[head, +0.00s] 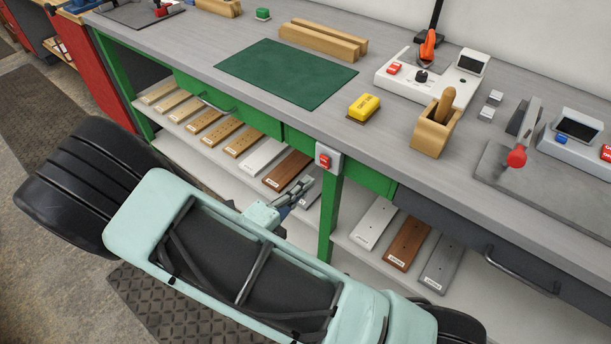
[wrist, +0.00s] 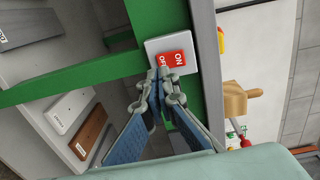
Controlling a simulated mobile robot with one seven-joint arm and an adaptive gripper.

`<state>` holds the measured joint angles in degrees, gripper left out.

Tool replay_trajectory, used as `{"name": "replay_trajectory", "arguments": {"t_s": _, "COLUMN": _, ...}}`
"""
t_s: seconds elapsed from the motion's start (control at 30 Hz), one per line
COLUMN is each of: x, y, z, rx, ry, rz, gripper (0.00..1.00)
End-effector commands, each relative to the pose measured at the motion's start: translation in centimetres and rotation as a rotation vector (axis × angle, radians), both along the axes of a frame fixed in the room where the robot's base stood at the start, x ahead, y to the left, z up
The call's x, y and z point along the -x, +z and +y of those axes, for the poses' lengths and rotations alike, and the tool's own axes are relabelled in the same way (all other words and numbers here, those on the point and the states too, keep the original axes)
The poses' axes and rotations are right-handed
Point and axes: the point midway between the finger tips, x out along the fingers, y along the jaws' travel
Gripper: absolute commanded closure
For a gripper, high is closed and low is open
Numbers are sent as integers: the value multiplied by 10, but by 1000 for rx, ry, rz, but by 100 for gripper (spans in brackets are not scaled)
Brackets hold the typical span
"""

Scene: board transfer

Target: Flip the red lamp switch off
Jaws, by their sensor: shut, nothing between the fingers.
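The red lamp switch (head: 324,160) is a rocker on a white box (head: 335,161) at the top of a green bench leg. In the wrist view the red rocker (wrist: 175,59) shows the words ON and OFF, and its white plate (wrist: 154,47) is partly covered by my fingers. My gripper (wrist: 160,73) is shut and empty. In that view its tips overlap the OFF end of the rocker; I cannot tell whether they touch it. In the head view my gripper (head: 307,183) is just below and left of the switch. Which side of the rocker is pressed in is unclear.
The grey bench top (head: 220,38) overhangs the switch. A yellow block (head: 364,105) and a wooden holder (head: 432,135) stand above it. Labelled boards lie on the shelf (head: 215,163) below. Drawer handles (head: 520,273) stick out from the front.

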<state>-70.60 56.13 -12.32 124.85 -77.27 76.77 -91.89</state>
Motion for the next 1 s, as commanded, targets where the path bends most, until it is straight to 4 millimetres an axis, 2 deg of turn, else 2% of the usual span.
{"name": "replay_trajectory", "arguments": {"t_s": 0.03, "x": 12, "y": -3, "z": 13, "rx": -4, "ry": 10, "rz": 4, "gripper": 100}}
{"name": "replay_trajectory", "arguments": {"t_s": 0.1, "x": 25, "y": -6, "z": 23, "rx": -3, "ry": 10, "rz": 5, "gripper": 100}}
{"name": "replay_trajectory", "arguments": {"t_s": 0.3, "x": 55, "y": -11, "z": 46, "rx": -3, "ry": 8, "rz": 4, "gripper": 100}}
{"name": "replay_trajectory", "arguments": {"t_s": 0.4, "x": 63, "y": -13, "z": 53, "rx": -3, "ry": 7, "rz": 3, "gripper": 100}}
{"name": "replay_trajectory", "arguments": {"t_s": 0.6, "x": 70, "y": -14, "z": 58, "rx": -2, "ry": 5, "rz": 2, "gripper": 100}}
{"name": "replay_trajectory", "arguments": {"t_s": 1.0, "x": 70, "y": -14, "z": 58, "rx": -3, "ry": 5, "rz": 3, "gripper": 100}}
